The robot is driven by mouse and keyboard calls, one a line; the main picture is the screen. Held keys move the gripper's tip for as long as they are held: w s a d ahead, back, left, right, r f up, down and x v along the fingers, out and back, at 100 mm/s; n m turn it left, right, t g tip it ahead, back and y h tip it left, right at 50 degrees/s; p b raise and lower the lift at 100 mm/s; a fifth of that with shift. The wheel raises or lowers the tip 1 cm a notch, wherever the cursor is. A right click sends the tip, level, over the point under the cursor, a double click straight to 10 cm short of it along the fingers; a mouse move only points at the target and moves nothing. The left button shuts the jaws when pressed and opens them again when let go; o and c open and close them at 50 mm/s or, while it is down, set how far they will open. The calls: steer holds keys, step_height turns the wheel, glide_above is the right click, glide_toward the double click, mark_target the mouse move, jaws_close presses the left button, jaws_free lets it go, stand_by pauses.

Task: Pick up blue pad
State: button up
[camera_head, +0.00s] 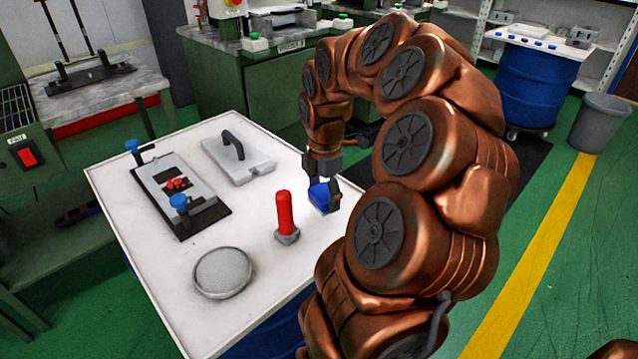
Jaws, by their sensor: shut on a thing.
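The blue pad (319,195) is a small blue block at the right side of the white table (150,268). My gripper (326,184) points down over it and is shut on it. The fingers and arm hide part of the pad. I cannot tell whether the pad touches the table or is slightly raised.
A red-handled tool (285,214) stands left of the pad. A round grey dish (222,272), a grey plate with a black handle (238,158) and a mould with blue knobs (180,195) are also on the table. A blue drum (540,88) and a grey bin (598,122) stand at the back right.

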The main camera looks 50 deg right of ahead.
steer(key=shift+s+a+r, duration=0.1)
steer(key=shift+s+a, duration=0.6)
steer(key=shift+s, duration=0.35)
steer(key=shift+s+a+r, duration=0.15)
steer(key=shift+s+a, duration=0.6)
steer(key=shift+s, duration=0.3)
steer(key=shift+s+a+r, duration=0.1)
steer(key=shift+s+a, duration=0.6)
steer(key=shift+s, duration=0.35)
